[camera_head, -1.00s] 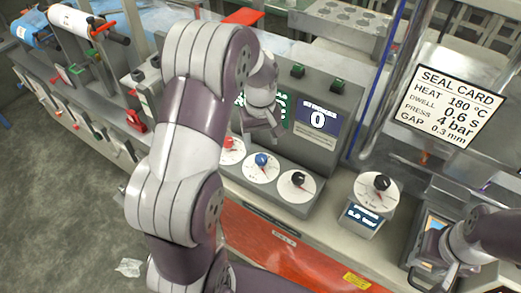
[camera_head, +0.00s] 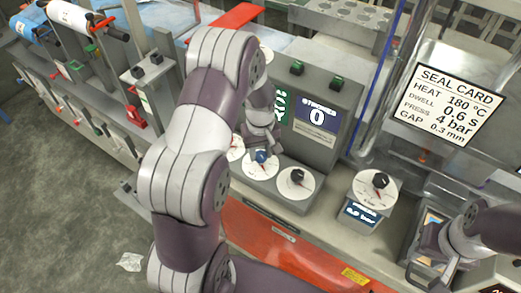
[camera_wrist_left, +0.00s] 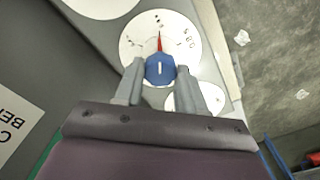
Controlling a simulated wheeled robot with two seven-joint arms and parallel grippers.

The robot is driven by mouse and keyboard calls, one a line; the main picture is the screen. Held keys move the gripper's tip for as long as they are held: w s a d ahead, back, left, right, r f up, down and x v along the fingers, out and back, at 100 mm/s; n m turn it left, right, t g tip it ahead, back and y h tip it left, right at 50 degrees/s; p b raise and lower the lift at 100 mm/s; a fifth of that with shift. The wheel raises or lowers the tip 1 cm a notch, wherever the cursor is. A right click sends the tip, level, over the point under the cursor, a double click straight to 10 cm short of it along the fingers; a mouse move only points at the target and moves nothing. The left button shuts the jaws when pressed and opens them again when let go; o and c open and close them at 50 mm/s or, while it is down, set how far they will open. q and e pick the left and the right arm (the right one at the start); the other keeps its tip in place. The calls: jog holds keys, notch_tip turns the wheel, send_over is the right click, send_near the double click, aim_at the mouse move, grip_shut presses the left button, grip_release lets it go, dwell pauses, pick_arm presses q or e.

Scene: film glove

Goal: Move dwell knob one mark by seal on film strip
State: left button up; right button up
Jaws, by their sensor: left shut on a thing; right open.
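The blue knob (camera_head: 262,156) sits on a round white dial on the grey sealer panel, the middle of three dials in a row. In the left wrist view the blue knob (camera_wrist_left: 160,69) shows a white line, and a red pointer points toward the dial's printed marks. My left gripper (camera_head: 262,143) is at the blue knob, shut on it with one finger on either side. In the wrist view these fingers (camera_wrist_left: 167,84) flank the knob. My right gripper (camera_head: 428,268) is open at the lower right, away from the dials. The seal card (camera_head: 454,104) reads dwell 0.6 s.
A black knob (camera_head: 297,176) stands on the dial right of the blue one. Another black knob (camera_head: 380,181) tops a separate box with a small display. A dark screen (camera_head: 318,116) shows 0. My left arm hides part of the panel.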

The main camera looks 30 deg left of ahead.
pick_arm(q)
jog(key=m+p, duration=0.1)
jog(key=m, duration=0.4)
jog(key=shift+w+r+m, duration=0.1)
jog(key=shift+r+m, duration=0.05)
jog(key=shift+m, duration=0.15)
jog(key=m+p, duration=0.1)
jog(key=m, duration=0.5)
dwell(0.5)
jog(key=o, duration=1.1)
jog(key=shift+c, duration=0.2)
